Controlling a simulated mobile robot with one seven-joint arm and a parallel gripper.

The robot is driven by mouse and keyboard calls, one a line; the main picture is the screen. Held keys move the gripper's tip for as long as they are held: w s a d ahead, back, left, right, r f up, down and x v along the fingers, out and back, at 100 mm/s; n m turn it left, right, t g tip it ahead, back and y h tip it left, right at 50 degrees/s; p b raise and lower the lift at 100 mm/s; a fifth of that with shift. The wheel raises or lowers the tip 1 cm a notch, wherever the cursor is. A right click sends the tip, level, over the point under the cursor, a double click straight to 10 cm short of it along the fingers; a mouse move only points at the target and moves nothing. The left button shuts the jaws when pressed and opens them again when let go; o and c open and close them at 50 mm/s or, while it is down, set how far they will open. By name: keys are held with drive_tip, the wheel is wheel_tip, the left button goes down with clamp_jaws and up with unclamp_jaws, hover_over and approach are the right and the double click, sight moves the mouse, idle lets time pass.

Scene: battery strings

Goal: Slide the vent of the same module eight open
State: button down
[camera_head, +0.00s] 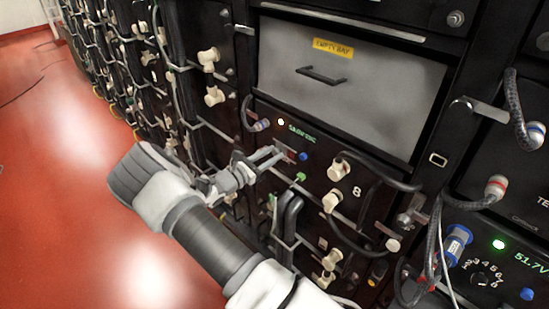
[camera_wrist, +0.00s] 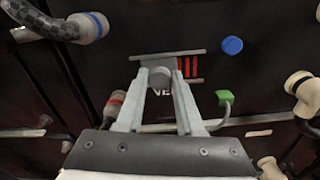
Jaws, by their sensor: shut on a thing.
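Module eight (camera_head: 325,170) is the dark panel marked "8" below the empty bay. Its vent (camera_wrist: 189,66) has two thin rails, a grey slide plate (camera_wrist: 148,64) and red slots showing to the right of the plate. My gripper (camera_wrist: 160,88) is shut on the vent's small round knob (camera_wrist: 160,76), one finger on each side. The fingers partly cover the label below the vent. In the head view my gripper (camera_head: 272,158) reaches the panel from the left, and a little red of the vent (camera_head: 291,155) shows beyond the fingertips.
A blue button (camera_wrist: 232,45) and a green block (camera_wrist: 224,98) sit right of the vent. A red-banded cable plug (camera_wrist: 114,104) is close to the left finger. Cream connectors (camera_head: 338,168) and cables crowd the panel's right.

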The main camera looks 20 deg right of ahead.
drive_tip(key=shift+w+a, duration=0.3)
drive_tip(key=shift+w, duration=0.3)
drive_tip(key=c, duration=0.5)
unclamp_jaws()
drive_tip(key=p+v, duration=0.1)
drive_tip(key=v, duration=1.6)
drive_tip(key=shift+s+a+p, duration=0.1)
drive_tip(key=shift+a+p, duration=0.05)
drive_tip(key=shift+p, duration=0.25)
drive_tip(key=shift+r, duration=0.1)
